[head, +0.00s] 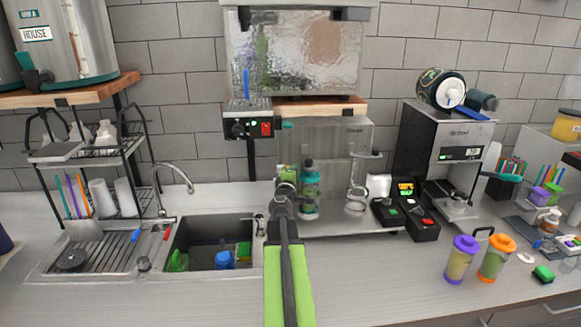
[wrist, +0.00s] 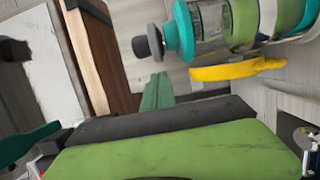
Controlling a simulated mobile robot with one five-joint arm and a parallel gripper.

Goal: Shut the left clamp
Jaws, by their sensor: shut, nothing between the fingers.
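My gripper (head: 287,178) reaches to the front of the grey metal machine (head: 335,150) in the middle of the counter. In the wrist view its two green fingertips (wrist: 157,92) lie together with nothing between them. My arm and gripper cover the machine's left front side, and I cannot make out the left clamp in either view. A teal-capped bottle (head: 310,190) stands just right of my gripper. It also shows sideways in the wrist view (wrist: 181,30). A metal fitting with a dark knob (head: 375,155) sits on the machine's right side.
The sink (head: 208,245) and a dish rack (head: 85,160) are to the left. A wooden shelf (head: 320,107) is above the machine. A black button box (head: 421,223) and two lidded cups, purple (head: 461,258) and orange (head: 496,257), are to the right.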

